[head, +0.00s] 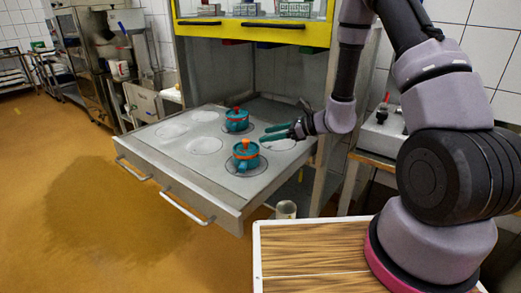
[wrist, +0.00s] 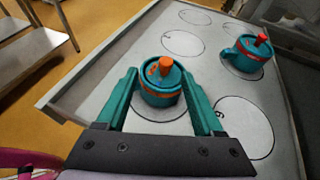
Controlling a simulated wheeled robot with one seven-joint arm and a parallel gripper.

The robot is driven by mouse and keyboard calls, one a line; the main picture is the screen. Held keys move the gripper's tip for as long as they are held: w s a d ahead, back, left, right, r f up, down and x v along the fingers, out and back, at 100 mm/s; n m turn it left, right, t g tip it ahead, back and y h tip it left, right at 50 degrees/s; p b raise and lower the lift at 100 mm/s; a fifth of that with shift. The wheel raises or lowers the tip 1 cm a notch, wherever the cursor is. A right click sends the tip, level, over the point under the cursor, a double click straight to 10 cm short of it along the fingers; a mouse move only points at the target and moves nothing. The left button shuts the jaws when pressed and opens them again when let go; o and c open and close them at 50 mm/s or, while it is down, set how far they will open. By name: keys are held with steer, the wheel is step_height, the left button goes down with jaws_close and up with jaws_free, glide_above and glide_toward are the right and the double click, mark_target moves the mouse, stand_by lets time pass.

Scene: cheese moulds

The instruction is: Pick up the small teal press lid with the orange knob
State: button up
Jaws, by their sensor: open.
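The small teal press lid with the orange knob (head: 245,148) sits on top of a teal mould with an orange band (head: 246,163), on the grey drawer surface. It also shows in the wrist view (wrist: 161,78), between my finger lines. My gripper (head: 268,132) is open and empty, its teal fingers pointing left, above the surface and to the upper right of the lid in the head view. In the wrist view my gripper's fingers (wrist: 160,73) are spread on either side of the mould, apparently not touching it.
A second teal mould with a red knob (head: 237,120) stands farther back, also in the wrist view (wrist: 247,48). The pulled-out drawer (head: 180,182) has several empty marked circles. A yellow-framed cabinet (head: 255,32) hangs above. A wooden-topped surface (head: 310,265) is in front.

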mark_target(246, 140)
steer(key=shift+m+t, duration=0.3)
steer(key=shift+m, duration=0.2)
steer(key=x, duration=0.3)
steer(key=f+x, duration=0.1)
steer(key=x, duration=0.3)
steer(key=d+x, duration=0.1)
steer(key=x, duration=0.2)
steer(key=shift+w+a+f, duration=0.3)
steer(key=shift+w+f, duration=0.05)
steer(key=shift+w, duration=0.05)
jaws_close()
